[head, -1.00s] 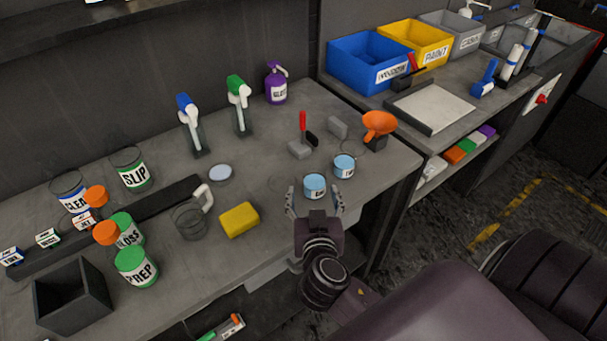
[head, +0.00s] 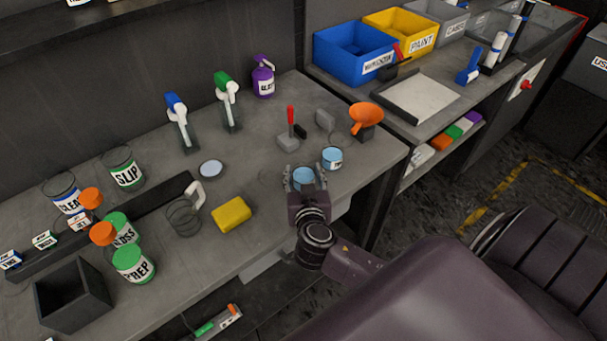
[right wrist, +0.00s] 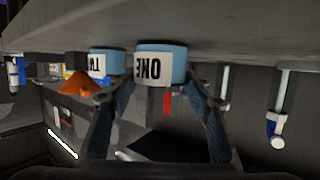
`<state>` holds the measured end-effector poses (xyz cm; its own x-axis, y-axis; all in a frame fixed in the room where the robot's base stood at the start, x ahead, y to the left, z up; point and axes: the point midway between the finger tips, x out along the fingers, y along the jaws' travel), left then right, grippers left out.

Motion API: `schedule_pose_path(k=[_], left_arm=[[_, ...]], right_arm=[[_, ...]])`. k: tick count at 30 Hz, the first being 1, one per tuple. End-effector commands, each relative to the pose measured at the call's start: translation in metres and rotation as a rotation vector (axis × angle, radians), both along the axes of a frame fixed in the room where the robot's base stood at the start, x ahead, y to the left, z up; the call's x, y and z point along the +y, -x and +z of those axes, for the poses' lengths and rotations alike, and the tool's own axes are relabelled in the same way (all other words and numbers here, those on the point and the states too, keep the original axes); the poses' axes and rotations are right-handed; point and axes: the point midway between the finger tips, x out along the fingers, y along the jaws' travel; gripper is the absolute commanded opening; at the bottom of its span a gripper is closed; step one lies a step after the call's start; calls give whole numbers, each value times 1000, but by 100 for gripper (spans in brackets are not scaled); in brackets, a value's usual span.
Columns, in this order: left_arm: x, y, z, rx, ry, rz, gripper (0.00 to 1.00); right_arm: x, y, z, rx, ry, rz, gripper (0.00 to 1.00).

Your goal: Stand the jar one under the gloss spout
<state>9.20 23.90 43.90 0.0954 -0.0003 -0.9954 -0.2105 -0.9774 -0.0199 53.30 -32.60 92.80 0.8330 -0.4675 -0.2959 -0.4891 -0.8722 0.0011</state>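Jar one (head: 304,176) is a small light-blue jar with a white label reading ONE. It stands upright on the bench and also shows, upside down, in the right wrist view (right wrist: 160,65). My right gripper (head: 304,181) is open at the jar, one finger to each side; its fingers (right wrist: 150,90) show no clear grip on it. My left gripper is not in view.
Jar two (head: 332,158) stands close on the right of jar one. Green-topped (head: 227,95) and blue-topped (head: 179,115) dispensers stand left of the bottle. A yellow sponge (head: 231,215) lies left.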

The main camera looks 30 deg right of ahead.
Motion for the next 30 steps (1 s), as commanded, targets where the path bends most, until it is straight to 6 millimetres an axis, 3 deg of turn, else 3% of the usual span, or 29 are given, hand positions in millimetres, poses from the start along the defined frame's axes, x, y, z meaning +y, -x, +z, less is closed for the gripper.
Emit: schedule_pose_path(k=[1,8,20,25,30], left_arm=[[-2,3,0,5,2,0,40],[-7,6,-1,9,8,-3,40],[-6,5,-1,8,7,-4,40],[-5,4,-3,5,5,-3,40],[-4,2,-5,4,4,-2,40]], right_arm=[[0,0,0,0,0,0,38],[0,0,0,-1,0,0,13],[0,0,12,-4,-2,-1,12],[0,-1,44,-10,-5,-2,12],[1,-1,97,-12,-7,0,12]])
